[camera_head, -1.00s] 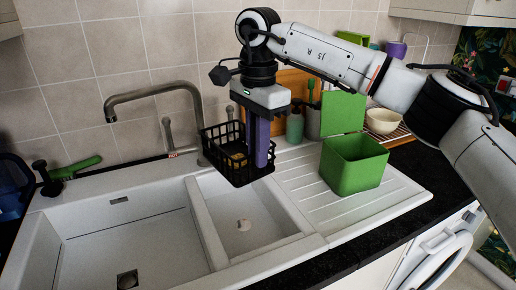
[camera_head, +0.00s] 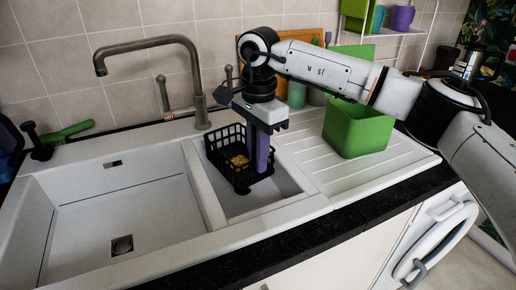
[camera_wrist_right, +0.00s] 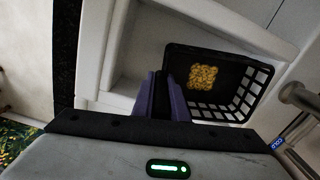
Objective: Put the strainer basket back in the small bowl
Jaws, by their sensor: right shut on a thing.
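The strainer basket (camera_head: 228,153) is a black open-grid box with a yellow sponge-like thing (camera_head: 238,161) inside. It is at the small bowl (camera_head: 279,187), the narrow right-hand basin of the white sink; in the head view its lower part sits within the bowl's outline. My right gripper (camera_head: 261,168), with purple fingers, is shut on the basket's near right wall. The right wrist view also shows the basket (camera_wrist_right: 237,108) beside the purple fingers (camera_wrist_right: 163,98), with the bowl's pale walls around it. I cannot tell whether the basket touches the bowl's floor. My left gripper is not in view.
The large basin (camera_head: 125,215) lies left of the small bowl. The tap (camera_head: 150,42) stands behind, with its spout over the large basin. A green bin (camera_head: 358,131) stands on the drainboard (camera_head: 318,166) at right. A green brush (camera_head: 68,132) lies at the back left.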

